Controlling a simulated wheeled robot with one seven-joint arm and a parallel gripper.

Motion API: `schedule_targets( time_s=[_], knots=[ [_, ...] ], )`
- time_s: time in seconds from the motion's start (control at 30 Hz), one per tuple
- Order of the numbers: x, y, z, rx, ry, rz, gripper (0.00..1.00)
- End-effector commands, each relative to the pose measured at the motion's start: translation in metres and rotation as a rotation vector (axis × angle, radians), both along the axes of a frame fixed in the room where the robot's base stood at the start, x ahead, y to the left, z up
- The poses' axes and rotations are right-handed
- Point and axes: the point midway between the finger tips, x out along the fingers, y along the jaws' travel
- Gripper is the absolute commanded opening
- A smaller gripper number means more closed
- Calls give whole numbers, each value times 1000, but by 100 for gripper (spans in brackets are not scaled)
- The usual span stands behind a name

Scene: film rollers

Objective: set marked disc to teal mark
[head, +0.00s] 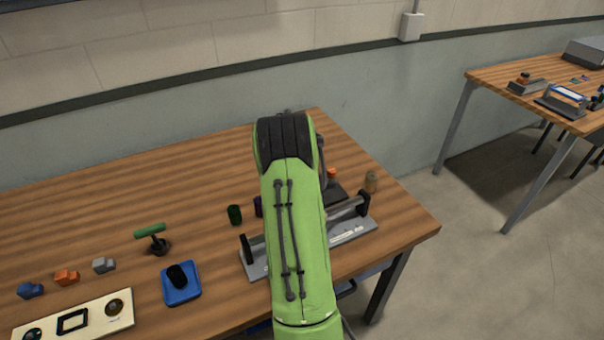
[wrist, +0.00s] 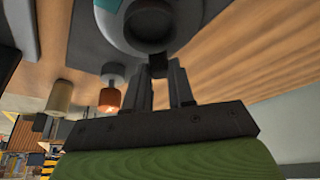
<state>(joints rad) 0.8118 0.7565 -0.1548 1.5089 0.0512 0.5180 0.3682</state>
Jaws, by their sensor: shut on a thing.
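In the wrist view a round grey disc (wrist: 128,38) with a dark round centre (wrist: 150,25) is at the top, partly cut off by the frame edge. A teal patch (wrist: 108,4) shows at the top left by the disc. My gripper (wrist: 158,70) is at the disc's near rim, its two fingers close together on a small dark part there. That part is mostly hidden between the fingertips, and I cannot make out its shape. In the head view my arm covers the gripper and the disc.
An orange cylinder (head: 331,173) and a tan cylinder (head: 371,181) stand close by. A grey base with a bar roller (head: 345,232) lies partly under my arm.

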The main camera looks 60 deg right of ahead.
Motion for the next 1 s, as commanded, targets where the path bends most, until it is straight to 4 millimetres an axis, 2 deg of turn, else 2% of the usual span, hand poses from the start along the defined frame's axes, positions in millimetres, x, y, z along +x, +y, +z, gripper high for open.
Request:
schedule_targets(
  time_s=[0.57,0.6,0.73,1.0],
  knots=[
    [-1,-1,0,-1,-1,-32,0],
    [-1,-1,0,-1,-1,-32,28],
    [-1,-1,0,-1,-1,-31,48],
    [-1,0,1,0,-1,-30,49]
  ],
)
